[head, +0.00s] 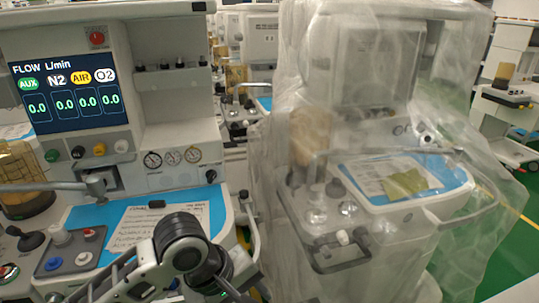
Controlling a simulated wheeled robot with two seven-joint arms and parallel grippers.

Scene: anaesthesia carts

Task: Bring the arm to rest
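A grey and black jointed arm (185,250) shows at the bottom, left of centre. Its silver link slants up from the lower left to a thick black joint, and dark parts run down from there to the bottom edge. It stands in front of the left anaesthesia cart (178,102) and covers part of the blue work surface (205,203) and the paper sheet (155,222) on it. Whether it touches the cart cannot be told. No gripper fingers can be made out on it. No second gripper shows.
The left cart has a flow screen (65,90), knobs and gauges. More carts stand behind. Green floor (515,235) is open at the right.

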